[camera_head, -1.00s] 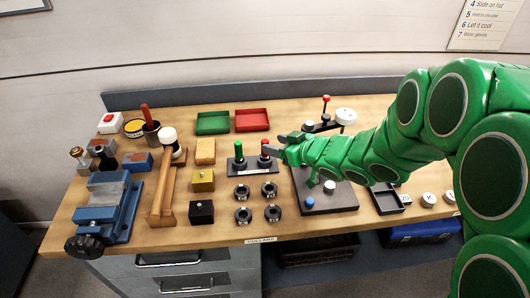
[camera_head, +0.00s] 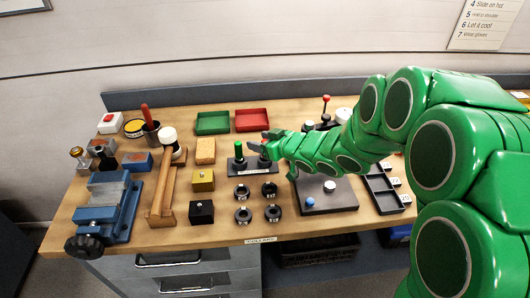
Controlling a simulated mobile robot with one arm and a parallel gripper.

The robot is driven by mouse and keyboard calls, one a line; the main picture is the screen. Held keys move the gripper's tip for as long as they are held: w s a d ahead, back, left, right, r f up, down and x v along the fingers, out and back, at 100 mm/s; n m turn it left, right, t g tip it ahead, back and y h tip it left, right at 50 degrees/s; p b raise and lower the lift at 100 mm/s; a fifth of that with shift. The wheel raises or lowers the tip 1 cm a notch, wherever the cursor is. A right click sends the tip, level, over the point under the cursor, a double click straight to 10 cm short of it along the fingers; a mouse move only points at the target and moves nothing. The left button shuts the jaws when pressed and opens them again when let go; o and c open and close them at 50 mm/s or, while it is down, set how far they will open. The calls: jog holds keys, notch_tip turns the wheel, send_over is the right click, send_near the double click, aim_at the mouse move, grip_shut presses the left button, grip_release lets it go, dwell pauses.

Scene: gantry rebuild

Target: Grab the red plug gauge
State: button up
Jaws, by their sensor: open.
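A dark stand (camera_head: 252,169) on the bench holds the green plug gauge (camera_head: 238,148) upright at its left.
Several dark rings (camera_head: 242,192) lie in front of the stand. A red tray (camera_head: 252,119) and a green tray (camera_head: 212,122) are behind it. A tan block (camera_head: 205,151) and a yellow block (camera_head: 201,180) stand at left. A dark plate (camera_head: 335,200) lies at right.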

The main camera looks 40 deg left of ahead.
jog(key=shift+a, duration=0.15)
grip_shut()
dwell(0.4)
jog(key=shift+r, duration=0.65)
jog(key=s+d+r, duration=0.8)
jog(key=d+r, duration=0.3)
jog(key=shift+s+r, duration=0.35)
jog(key=shift+s, duration=0.05)
